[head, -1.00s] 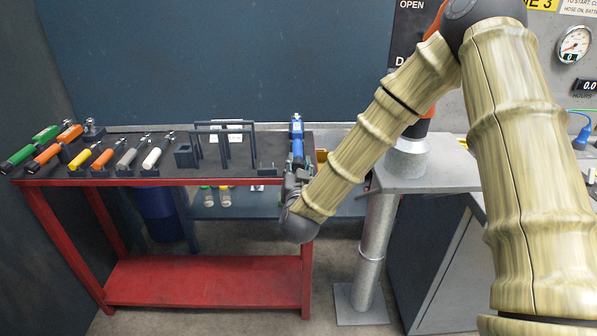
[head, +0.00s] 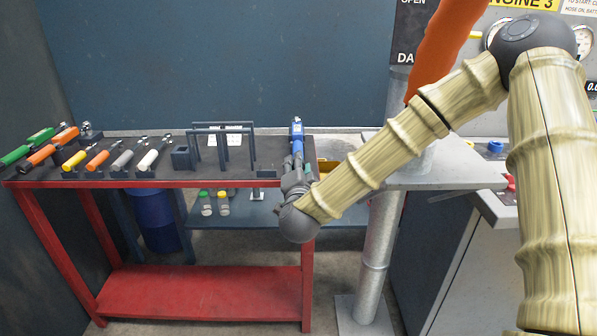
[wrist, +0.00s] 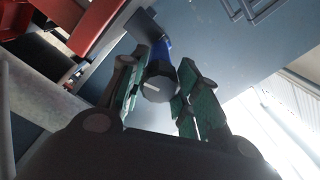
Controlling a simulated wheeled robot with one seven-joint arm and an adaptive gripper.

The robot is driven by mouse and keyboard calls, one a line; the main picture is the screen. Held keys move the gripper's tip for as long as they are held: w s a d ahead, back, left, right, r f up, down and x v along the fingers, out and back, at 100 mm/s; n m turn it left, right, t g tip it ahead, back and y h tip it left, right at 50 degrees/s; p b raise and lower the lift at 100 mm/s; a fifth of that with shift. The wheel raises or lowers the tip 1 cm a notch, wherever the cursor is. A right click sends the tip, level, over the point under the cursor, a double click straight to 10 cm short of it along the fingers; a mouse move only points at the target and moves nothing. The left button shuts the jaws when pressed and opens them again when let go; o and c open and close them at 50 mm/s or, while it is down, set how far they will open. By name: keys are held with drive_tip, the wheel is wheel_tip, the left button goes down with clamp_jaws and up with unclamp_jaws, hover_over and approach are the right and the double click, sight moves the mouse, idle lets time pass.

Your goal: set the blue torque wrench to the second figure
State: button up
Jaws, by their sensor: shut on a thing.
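The blue torque wrench (head: 297,138) is at the right end of the red-framed bench in the head view. My gripper (head: 297,178) is at its near end, by the bench's front right corner. In the wrist view the wrench's blue body (wrist: 160,62) runs away from me, and its dark round end (wrist: 158,88) with a white line faces me. My gripper (wrist: 160,100) has its green-padded fingers on both sides of that end, shut on the wrench. The scale figures cannot be read, and the fingers hide part of the wrench.
The bench (head: 240,183) carries several other tools at its left, including a green-handled one (head: 30,144), and a dark rack (head: 222,132). A grey table (head: 450,178) stands to the right. Bottles (head: 223,203) stand on a low shelf behind.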

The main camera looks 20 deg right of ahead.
drive_tip(key=shift+m, duration=0.4)
drive_tip(key=o, duration=1)
drive_tip(key=shift+s, duration=0.1)
drive_tip(key=v, duration=1.1)
drive_tip(key=shift+s+a, duration=0.1)
drive_tip(key=shift+s, duration=0.3)
